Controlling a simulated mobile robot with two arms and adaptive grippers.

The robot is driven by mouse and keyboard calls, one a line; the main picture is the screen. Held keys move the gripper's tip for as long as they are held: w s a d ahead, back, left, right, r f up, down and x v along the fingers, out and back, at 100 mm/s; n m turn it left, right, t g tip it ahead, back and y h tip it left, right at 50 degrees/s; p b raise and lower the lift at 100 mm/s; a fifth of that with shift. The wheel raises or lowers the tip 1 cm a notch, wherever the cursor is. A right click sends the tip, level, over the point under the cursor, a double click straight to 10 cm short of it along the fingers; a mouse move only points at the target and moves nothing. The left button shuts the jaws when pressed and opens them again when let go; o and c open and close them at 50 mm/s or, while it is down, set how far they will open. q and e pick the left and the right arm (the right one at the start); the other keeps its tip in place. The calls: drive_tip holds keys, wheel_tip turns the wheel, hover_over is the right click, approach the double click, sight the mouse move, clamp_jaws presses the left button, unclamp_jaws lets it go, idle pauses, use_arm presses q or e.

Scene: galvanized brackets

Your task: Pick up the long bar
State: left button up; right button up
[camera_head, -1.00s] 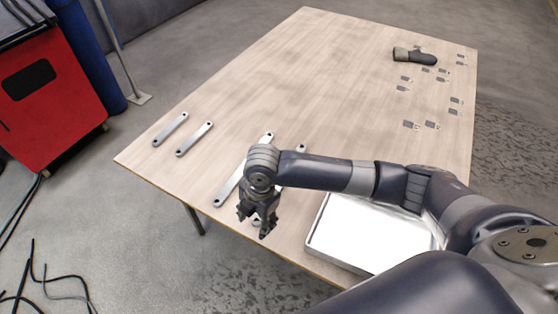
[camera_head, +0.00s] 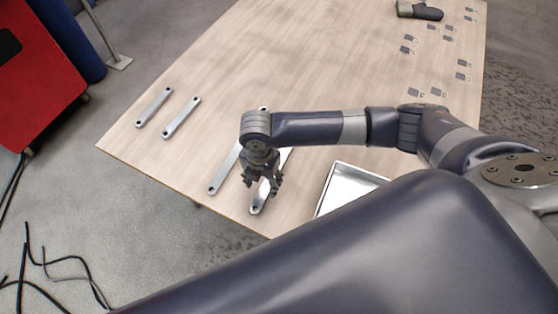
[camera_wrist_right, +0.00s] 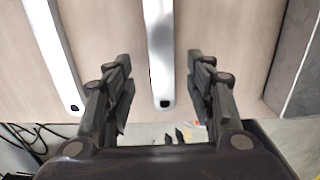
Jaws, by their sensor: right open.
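Two long galvanized bars lie side by side near the table's front edge. The left long bar (camera_head: 223,172) is partly covered by my right wrist. The right long bar (camera_head: 257,199) shows mainly its near end, below my right gripper (camera_head: 263,181). In the right wrist view, the right long bar (camera_wrist_right: 160,50) runs between the open fingers of my right gripper (camera_wrist_right: 160,75), with nothing gripped. The left long bar (camera_wrist_right: 52,50) lies outside the left finger there. I cannot tell which of the two is longer. My left gripper is not in view.
Two shorter bars (camera_head: 154,107) (camera_head: 181,118) lie at the table's left. A metal tray (camera_head: 334,177) stands right of my gripper, partly hidden by my arm. Small plates (camera_head: 437,92) and a dark-handled object (camera_head: 420,11) lie at the far right. The table's middle is clear.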

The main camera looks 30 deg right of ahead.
sight(264, 189)
drive_tip(key=f, duration=0.2)
drive_tip(key=shift+s+f, duration=0.2)
drive_tip(key=shift+f, duration=0.5)
drive_tip(key=shift+w+f, duration=0.1)
drive_tip(key=shift+f, duration=0.1)
drive_tip(key=c, duration=0.3)
clamp_jaws()
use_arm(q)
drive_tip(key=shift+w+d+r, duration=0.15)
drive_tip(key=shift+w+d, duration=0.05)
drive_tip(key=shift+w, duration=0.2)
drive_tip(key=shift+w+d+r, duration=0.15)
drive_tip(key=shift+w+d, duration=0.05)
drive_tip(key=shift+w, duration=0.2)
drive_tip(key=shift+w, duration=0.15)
use_arm(e)
drive_tip(key=shift+r, duration=0.15)
